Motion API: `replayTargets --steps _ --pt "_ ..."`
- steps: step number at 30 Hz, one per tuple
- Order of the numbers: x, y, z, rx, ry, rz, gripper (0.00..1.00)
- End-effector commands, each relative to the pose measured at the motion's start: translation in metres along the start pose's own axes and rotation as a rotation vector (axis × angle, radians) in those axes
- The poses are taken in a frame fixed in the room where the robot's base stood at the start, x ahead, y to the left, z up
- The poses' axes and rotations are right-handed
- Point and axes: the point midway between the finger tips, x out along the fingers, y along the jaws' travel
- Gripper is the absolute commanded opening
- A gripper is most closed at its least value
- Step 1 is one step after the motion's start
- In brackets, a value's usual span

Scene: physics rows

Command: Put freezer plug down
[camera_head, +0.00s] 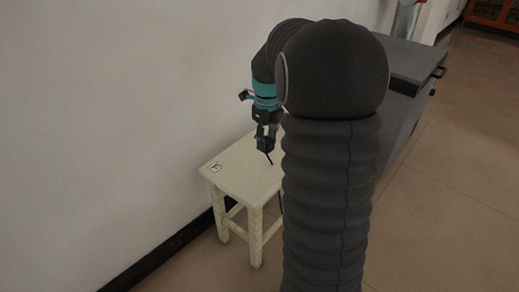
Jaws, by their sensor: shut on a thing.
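My gripper (267,133) hangs from the end of my arm, above the back part of a cream wooden stool (238,177). It is shut on a small black thing, the freezer plug (266,144). A short thin dark piece, which looks like the start of its cord, points down and to the right from it. The plug appears to be over the stool's top, but I cannot tell whether it touches it. My arm hides the stool's right side.
A small black-and-white marker (215,168) lies at the stool's left corner. The rest of the visible stool top is bare. A white wall (110,120) stands close on the left. A dark grey chest with a handle (408,62), perhaps the freezer, is behind my arm. Open floor (450,190) lies to the right.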

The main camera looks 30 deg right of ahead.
Motion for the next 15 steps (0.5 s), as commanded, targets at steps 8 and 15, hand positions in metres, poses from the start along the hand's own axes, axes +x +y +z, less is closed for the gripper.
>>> replayTargets --steps 8,15 --pt "0.025 -0.016 0.037 0.002 0.0 0.0 0.0" --pt "0.038 -0.017 0.041 0.003 0.001 0.001 0.0"
